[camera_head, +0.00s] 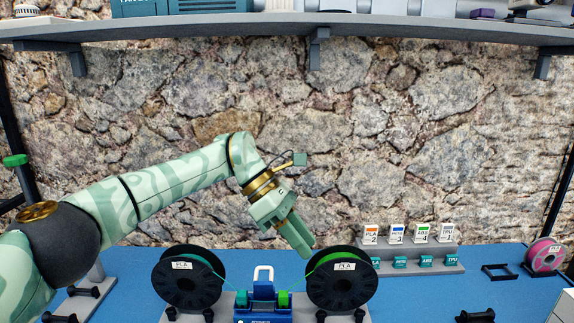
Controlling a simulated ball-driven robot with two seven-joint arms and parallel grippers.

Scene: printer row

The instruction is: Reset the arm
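My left arm comes in from the left, pale green with darker stripes, and reaches over the blue table. Its gripper (303,245) points down and to the right, in front of the stone wall. Its fingers look close together, but from this side I cannot tell whether they are open or shut. I see no object between them. The fingertips are just above and left of the right black spool (347,292) with green filament; I cannot tell if there is a gap in depth. My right gripper is not in view.
A black spool with teal filament (186,281) stands left of a blue device (262,310) with a white loop. Behind are labelled cards on a grey stepped stand (444,249). A pink spool (544,257) and black frame (499,272) are right. A loaded shelf (250,25) spans above.

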